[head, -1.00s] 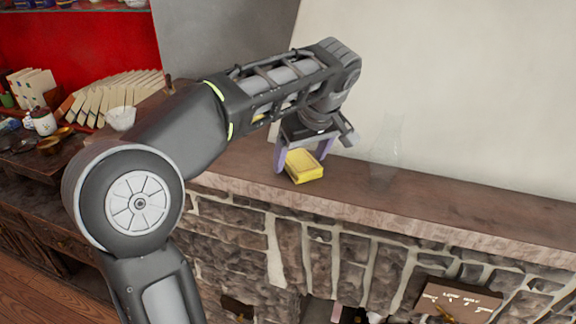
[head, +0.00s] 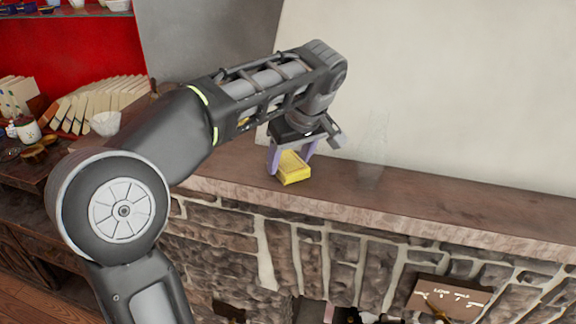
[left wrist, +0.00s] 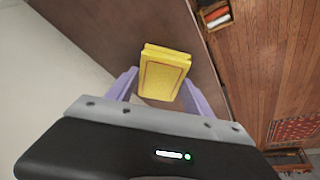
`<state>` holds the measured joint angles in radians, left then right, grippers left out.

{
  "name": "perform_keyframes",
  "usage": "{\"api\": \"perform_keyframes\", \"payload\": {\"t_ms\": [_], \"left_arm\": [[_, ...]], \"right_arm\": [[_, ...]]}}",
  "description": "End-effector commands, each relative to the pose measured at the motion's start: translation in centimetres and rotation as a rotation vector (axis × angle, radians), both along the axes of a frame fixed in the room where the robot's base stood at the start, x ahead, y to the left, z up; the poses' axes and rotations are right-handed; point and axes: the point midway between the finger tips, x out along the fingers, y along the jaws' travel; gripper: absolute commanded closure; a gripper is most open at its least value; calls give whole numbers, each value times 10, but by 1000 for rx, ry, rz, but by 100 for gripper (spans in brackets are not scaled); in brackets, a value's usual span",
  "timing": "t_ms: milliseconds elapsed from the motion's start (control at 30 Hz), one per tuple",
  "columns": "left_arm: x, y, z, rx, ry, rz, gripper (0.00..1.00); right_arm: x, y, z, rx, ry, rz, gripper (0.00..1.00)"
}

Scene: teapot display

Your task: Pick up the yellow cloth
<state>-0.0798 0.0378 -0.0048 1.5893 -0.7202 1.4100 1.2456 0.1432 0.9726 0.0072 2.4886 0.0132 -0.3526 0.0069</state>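The yellow cloth (head: 292,170) is a folded, block-like pad lying on the brown mantel shelf (head: 430,206). It also shows in the left wrist view (left wrist: 163,75), with a thin reddish border line on its top. My left gripper (head: 291,160) is over the cloth, its two purple fingers apart on either side of it. In the left wrist view the fingers (left wrist: 160,90) flank the cloth's near end, and I see no clear grip on it. My right gripper is in neither view.
A clear glass vase (head: 372,150) stands on the mantel to the right of the cloth. The pale wall (head: 450,80) rises behind the mantel. A stone fireplace front (head: 300,245) is below. Books (head: 85,108) and a white bowl (head: 106,123) stand on a cabinet at left.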

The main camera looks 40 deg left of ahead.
Motion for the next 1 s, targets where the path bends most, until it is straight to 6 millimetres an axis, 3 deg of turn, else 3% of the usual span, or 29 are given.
{"api": "perform_keyframes", "payload": {"t_ms": [567, 1000], "left_arm": [[0, 0, 0, 0, 0, 0, 89], [1, 5, 5, 0, -1, 0, 90]], "right_arm": [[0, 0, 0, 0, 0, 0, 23], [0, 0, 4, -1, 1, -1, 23]]}}
